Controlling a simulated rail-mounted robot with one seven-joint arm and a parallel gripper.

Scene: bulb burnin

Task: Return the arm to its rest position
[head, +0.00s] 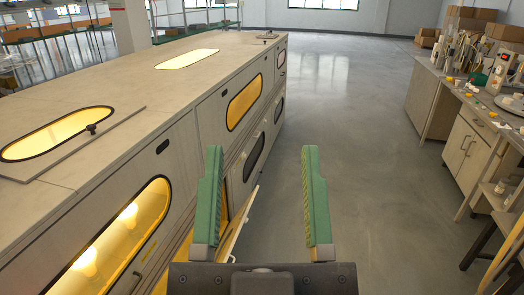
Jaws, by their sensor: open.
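My gripper (261,200) is in the lower middle of the head view. Its two green fingers stand wide apart and nothing is between them. The grey floor shows through the gap. The gripper is beside the right side of a long pale cabinet (110,75). A cabinet door (238,226) stands ajar just behind the left finger, partly hidden by it. I cannot tell whether the finger touches the door. The rest of my arm is not visible.
Glowing bulbs (127,212) show through a yellow-lit window in the cabinet's side. A cluttered workbench (470,110) stands at the right. Cardboard boxes (472,22) are stacked at the far right. The floor (345,130) between cabinet and bench is clear.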

